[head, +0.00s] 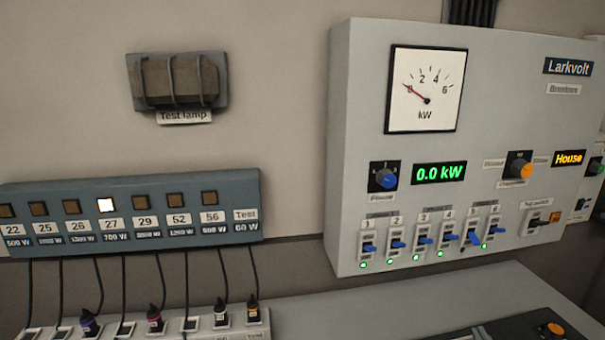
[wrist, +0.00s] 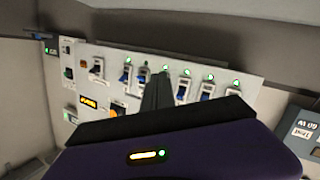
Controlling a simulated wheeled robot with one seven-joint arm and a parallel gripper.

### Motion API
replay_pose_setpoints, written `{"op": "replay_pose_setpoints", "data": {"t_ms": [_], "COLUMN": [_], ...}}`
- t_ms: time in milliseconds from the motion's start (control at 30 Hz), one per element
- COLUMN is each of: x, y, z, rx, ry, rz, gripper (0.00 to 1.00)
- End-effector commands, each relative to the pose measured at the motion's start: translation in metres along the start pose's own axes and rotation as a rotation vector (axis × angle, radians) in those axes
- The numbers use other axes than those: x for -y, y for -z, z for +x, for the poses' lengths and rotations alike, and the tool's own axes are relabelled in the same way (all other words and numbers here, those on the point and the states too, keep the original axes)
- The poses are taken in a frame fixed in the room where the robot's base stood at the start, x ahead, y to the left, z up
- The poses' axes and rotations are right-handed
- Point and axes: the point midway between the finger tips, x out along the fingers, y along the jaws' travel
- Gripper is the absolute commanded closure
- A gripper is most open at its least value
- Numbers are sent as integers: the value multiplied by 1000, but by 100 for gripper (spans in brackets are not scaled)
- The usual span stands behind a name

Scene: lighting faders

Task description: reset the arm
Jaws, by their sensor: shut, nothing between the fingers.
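My gripper (wrist: 157,92) shows in the wrist view as dark fingers held together, shut and empty. It points toward the row of breaker switches, which appears upside down there; I cannot tell whether the tips touch the panel. The gripper is not visible in the head view. The grey Larkvolt breaker box (head: 350,130) is at the right of the head view. Its blue-levered breakers carry small lamps, mostly green. The lever of breaker 5 (head: 473,238) sits differently from its neighbours, and its lamp looks dark. The fingers hide part of the row in the wrist view.
The kW gauge (head: 425,90) stands near zero and the display (head: 440,173) reads 0.0 kW. A blue-grey lamp box (head: 130,185) at left has the light above label 27 lit. Plugs and cords hang below it. The desk (head: 310,305) has bare room in the middle.

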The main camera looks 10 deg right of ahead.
Motion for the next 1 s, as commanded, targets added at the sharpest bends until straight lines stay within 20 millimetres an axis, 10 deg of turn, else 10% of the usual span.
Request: {"op": "replay_pose_setpoints", "data": {"t_ms": [400, 1000], "x": [65, 103], "y": [-17, -41], "z": [-159, -364], "rx": [-190, -90], "ry": [87, 316], "rz": [201, 328], "gripper": [100, 100]}}
